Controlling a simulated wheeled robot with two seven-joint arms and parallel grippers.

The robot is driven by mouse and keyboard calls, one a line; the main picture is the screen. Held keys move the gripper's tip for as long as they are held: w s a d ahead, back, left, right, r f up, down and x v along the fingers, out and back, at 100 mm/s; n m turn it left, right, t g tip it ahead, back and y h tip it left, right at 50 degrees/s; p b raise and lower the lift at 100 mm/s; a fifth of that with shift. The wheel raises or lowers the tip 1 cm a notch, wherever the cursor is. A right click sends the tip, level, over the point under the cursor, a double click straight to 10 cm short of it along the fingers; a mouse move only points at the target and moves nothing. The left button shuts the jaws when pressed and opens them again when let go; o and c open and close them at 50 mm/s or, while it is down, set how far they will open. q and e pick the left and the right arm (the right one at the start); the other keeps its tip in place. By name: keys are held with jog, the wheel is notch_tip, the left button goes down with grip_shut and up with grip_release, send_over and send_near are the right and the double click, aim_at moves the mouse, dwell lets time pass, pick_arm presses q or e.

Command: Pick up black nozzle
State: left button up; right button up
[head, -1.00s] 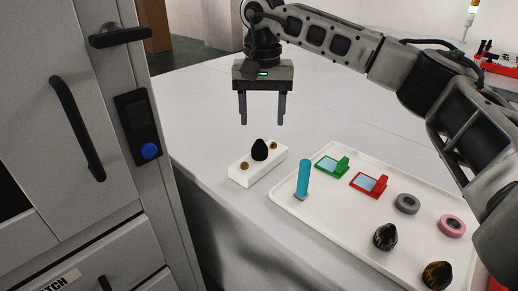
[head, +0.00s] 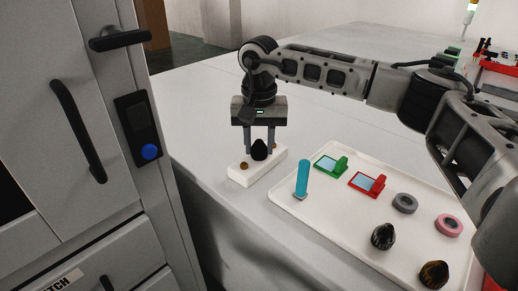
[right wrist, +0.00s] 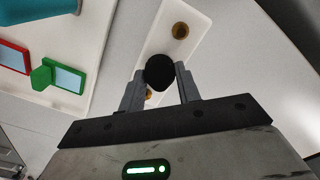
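The black nozzle (head: 259,150) stands upright on a small white block (head: 252,173), between two brown-gold spots on the block. My right gripper (head: 260,148) points down over the block, its two fingers apart on either side of the nozzle. In the right wrist view, the nozzle (right wrist: 160,72) appears between the spread fingertips (right wrist: 159,78), with narrow gaps beside it. Contact cannot be told for certain. My left gripper is not in view.
Right of the block, a white tray (head: 325,225) holds a teal cylinder (head: 302,178), green and red parts, a grey ring (head: 405,203), a pink ring (head: 448,225), a dark nozzle-like piece (head: 383,237) and a brown-gold one (head: 434,274). A cabinet (head: 60,150) stands at left.

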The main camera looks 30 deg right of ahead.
jog(key=c, duration=0.4)
jog(key=shift+r, duration=0.1)
jog(key=shift+r, duration=0.55)
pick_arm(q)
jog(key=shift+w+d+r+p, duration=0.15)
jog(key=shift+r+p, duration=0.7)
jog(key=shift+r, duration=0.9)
pick_arm(e)
jog(key=s+a+r, duration=0.3)
jog(key=s+r, duration=1)
jog(key=r, duration=0.2)
jog(key=shift+s+a+r, duration=0.25)
jog(key=shift+a+r, duration=0.1)
jog(key=shift+r, duration=0.05)
